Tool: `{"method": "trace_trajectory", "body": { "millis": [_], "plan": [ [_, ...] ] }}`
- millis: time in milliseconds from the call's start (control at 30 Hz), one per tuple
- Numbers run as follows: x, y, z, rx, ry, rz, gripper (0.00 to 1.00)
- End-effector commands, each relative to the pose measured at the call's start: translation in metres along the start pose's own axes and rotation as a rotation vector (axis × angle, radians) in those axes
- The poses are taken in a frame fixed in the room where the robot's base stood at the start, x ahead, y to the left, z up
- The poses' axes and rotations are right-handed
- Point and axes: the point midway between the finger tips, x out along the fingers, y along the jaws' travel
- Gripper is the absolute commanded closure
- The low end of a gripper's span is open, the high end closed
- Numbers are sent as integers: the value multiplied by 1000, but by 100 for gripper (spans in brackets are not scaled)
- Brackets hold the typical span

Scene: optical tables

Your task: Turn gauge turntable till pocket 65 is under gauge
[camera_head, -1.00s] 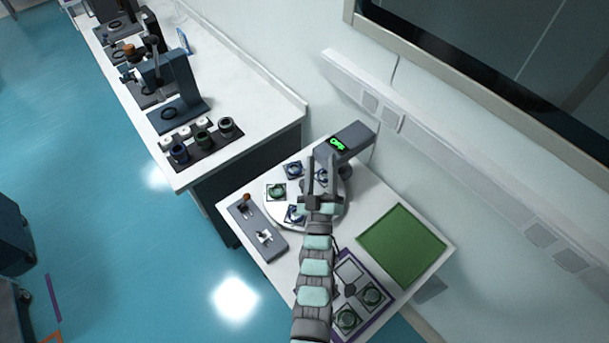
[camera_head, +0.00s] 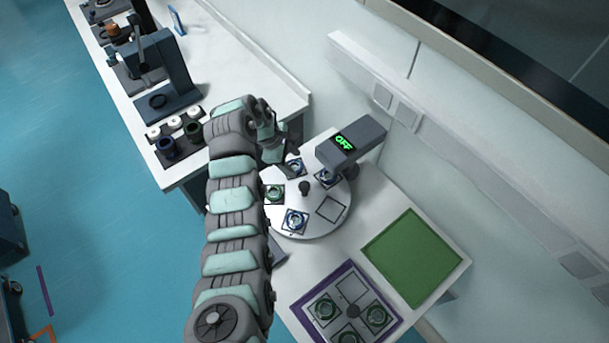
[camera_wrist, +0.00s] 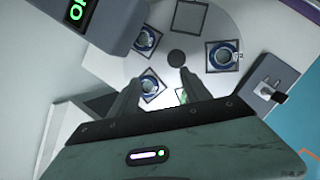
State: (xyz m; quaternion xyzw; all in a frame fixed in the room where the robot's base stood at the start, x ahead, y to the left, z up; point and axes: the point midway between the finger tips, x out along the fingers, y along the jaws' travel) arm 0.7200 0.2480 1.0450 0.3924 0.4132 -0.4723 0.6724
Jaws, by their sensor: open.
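The round white turntable (camera_head: 312,226) carries a dark central knob (camera_head: 305,188) and square pockets with ringed parts, several blue (camera_head: 295,220) and one green (camera_head: 274,194). One pocket (camera_head: 331,208) is empty. The dark gauge (camera_head: 350,146) overhangs the disc's back right, above a blue-ringed part (camera_head: 328,179); its green display reads OFF. My gripper (camera_head: 288,150) is at the disc's back left edge. In the wrist view my gripper (camera_wrist: 157,84) is open and empty, its fingers over the disc, short of the knob (camera_wrist: 177,58). Pocket numbers are mostly too small to read.
A purple-edged tray (camera_head: 347,303) with green-ringed parts stands at the front, a green mat (camera_head: 416,257) at the right. A grey panel with a lever (camera_wrist: 268,88) lies beside the turntable. The white bench (camera_head: 228,58) at the back left holds other equipment.

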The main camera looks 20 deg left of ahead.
Motion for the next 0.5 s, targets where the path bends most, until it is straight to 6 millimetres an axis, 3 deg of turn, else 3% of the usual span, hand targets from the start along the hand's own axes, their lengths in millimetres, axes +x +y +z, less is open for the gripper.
{"method": "trace_trajectory", "body": {
  "millis": [100,233,500],
  "plan": [
    [-15,-19,-2,-51,-22,-87,44],
    [-18,-29,0,-69,-31,-127,44],
    [18,-33,2,-70,-32,-128,44]
  ]
}}
